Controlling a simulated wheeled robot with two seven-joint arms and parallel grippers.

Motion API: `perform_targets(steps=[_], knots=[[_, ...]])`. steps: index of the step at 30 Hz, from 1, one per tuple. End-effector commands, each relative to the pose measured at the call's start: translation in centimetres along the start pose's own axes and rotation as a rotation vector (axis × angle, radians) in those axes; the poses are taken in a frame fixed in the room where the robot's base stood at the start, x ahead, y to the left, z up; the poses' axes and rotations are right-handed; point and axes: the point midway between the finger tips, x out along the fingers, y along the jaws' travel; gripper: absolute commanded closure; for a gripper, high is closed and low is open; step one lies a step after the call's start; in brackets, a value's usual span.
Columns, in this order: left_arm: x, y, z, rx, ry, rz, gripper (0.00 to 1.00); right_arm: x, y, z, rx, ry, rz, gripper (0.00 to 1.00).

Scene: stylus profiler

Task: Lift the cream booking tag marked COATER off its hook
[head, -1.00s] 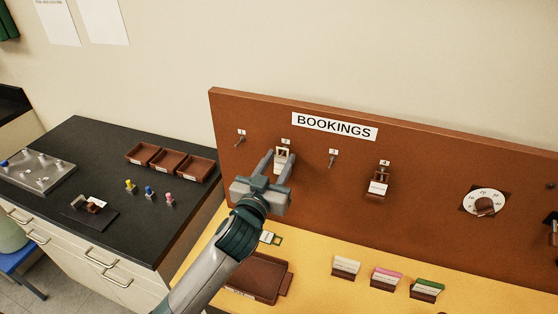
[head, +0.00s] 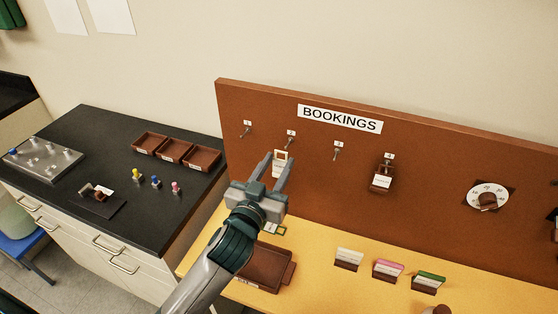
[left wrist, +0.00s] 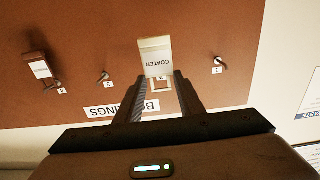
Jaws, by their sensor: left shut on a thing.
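The cream COATER tag (head: 280,168) is between the fingers of my left gripper (head: 279,172), which is shut on it. In the head view the tag is in front of the board, below and left of hook 2 (head: 290,143), which shows bare and apart from it. In the left wrist view the tag (left wrist: 155,52) shows its COATER label upside down, with its open loop between the fingertips (left wrist: 158,82). Hook 2 is hidden there behind the tag or fingers. My right gripper is not in view.
The brown BOOKINGS board (head: 430,165) also has bare hooks 1 (head: 245,130) and 3 (head: 338,152). Another tag (head: 382,180) hangs on hook 4. A brown tray (head: 268,265) and several card holders (head: 388,268) stand on the yellow bench below.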

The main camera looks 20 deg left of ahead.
Motion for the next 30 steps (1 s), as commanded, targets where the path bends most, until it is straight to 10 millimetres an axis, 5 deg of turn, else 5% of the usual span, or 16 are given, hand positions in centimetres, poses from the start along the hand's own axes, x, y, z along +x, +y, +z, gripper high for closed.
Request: perform_targets(steps=[15,30], knots=[[-2.5,0.0,-0.1,-0.001,0.001,0.0,1.0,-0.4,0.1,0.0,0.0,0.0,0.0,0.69],[-2.8,-0.1,0.0,0.0,0.001,-0.001,1.0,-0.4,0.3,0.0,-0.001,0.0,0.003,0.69]])
